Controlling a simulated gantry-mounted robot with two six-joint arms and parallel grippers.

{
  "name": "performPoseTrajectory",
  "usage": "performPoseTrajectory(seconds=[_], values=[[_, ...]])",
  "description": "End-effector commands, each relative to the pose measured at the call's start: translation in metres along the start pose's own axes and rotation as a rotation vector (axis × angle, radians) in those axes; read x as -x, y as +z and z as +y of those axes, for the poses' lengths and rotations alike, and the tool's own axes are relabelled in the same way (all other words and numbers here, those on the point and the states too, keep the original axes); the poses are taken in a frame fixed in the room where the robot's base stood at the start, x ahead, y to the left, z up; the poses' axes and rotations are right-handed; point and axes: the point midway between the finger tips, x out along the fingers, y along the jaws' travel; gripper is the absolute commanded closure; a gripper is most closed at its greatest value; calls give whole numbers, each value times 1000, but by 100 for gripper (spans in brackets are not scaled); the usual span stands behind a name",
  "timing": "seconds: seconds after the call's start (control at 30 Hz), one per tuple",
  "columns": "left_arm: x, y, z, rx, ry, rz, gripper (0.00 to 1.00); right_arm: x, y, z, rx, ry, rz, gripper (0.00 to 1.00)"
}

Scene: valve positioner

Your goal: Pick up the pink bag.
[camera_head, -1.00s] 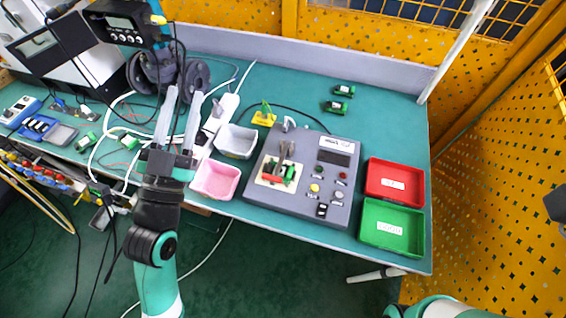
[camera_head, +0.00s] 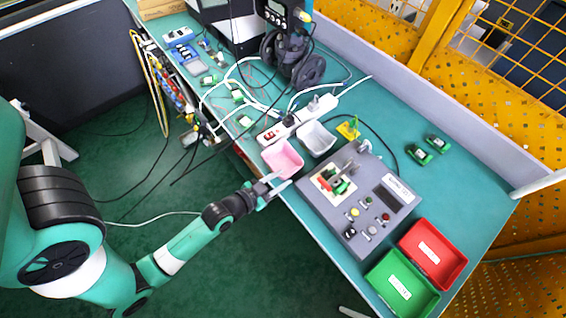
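No pink bag can be made out; the pink thing in view is a small open-topped pink bin (camera_head: 283,161) at the table's front edge, left of the grey control box. Nothing can be made out inside it. My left gripper (camera_head: 275,184) is just at the bin's near edge, its two pale fingers apart with nothing seen between them. Whether a finger touches the bin I cannot tell. My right gripper is out of view.
A white bin (camera_head: 316,139) stands right behind the pink one, with a power strip (camera_head: 290,122) beside them. The grey control box (camera_head: 345,229) is to the right. Red (camera_head: 433,254) and green (camera_head: 401,287) trays lie at the right. Cables cross the table (camera_head: 386,92).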

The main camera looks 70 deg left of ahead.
Motion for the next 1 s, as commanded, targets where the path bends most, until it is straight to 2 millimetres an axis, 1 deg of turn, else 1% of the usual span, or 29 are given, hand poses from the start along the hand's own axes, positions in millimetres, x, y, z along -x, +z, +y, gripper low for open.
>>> performPoseTrajectory(seconds=[0.03,0.1,0.27,0.3,0.37,0.5,0.6,0.83,0.87,1.0], values=[[-9,2,0,0,1,1,61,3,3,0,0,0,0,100],[-15,1,0,1,1,0,61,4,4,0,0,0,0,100],[-19,1,0,1,1,0,61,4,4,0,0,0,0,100],[-23,2,0,1,1,1,61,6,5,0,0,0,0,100],[-32,4,-1,1,0,1,61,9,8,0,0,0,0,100],[-57,6,-2,0,0,3,61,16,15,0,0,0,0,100],[-67,5,-2,0,1,1,61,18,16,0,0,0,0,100],[-69,4,-2,0,1,0,61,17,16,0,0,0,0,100],[-69,4,-2,0,1,0,65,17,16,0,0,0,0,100],[-69,4,-2,0,1,0,90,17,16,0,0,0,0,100]])
